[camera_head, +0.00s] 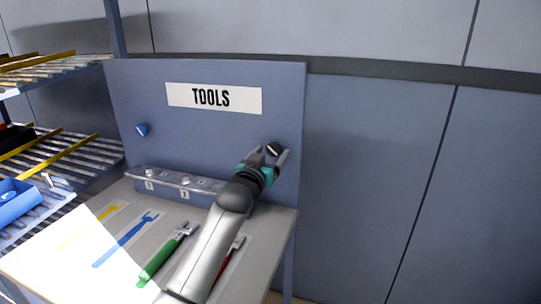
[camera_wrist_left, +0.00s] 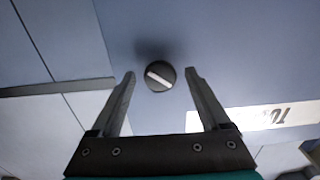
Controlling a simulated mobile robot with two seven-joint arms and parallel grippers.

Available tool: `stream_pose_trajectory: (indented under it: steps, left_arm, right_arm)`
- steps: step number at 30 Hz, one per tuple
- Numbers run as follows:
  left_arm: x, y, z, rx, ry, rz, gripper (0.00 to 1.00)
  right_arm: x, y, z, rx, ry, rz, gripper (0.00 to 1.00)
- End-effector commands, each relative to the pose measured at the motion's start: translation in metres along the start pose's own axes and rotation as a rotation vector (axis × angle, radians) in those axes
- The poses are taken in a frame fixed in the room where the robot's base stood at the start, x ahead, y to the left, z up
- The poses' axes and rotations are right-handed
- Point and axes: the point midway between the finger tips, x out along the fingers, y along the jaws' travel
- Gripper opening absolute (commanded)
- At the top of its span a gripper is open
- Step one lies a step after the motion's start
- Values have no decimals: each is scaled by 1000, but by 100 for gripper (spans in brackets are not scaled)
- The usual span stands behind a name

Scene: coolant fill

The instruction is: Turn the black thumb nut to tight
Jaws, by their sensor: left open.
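The black thumb nut (camera_head: 274,149) is a round knob on the blue-grey tool board, at its right side below the TOOLS sign. In the left wrist view the nut (camera_wrist_left: 160,76) shows a white bar across its face, slanting slightly down to the right. My left gripper (camera_head: 269,154) is open in front of the board, with the nut showing between its fingers. In the left wrist view the left gripper's fingertips (camera_wrist_left: 160,73) stand on either side of the nut with a gap on both sides. My right gripper is not in view.
A blue knob (camera_head: 142,130) is on the board's left side. A clear rack (camera_head: 172,182) runs along the board's foot. A roller shelf with a blue bin (camera_head: 16,203) stands left.

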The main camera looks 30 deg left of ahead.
Motion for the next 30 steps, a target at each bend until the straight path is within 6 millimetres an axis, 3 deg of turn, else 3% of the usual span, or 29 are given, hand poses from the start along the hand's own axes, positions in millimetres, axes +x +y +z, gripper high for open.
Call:
stream_pose_trajectory:
  steps: [5,25,30]
  left_arm:
    - [0,0,0,0,0,0,77]
    - [0,0,0,0,0,0,2]
    - [0,0,0,3,0,0,0]
  right_arm:
    - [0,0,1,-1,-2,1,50]
    - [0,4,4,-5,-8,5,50]
    - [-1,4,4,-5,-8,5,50]
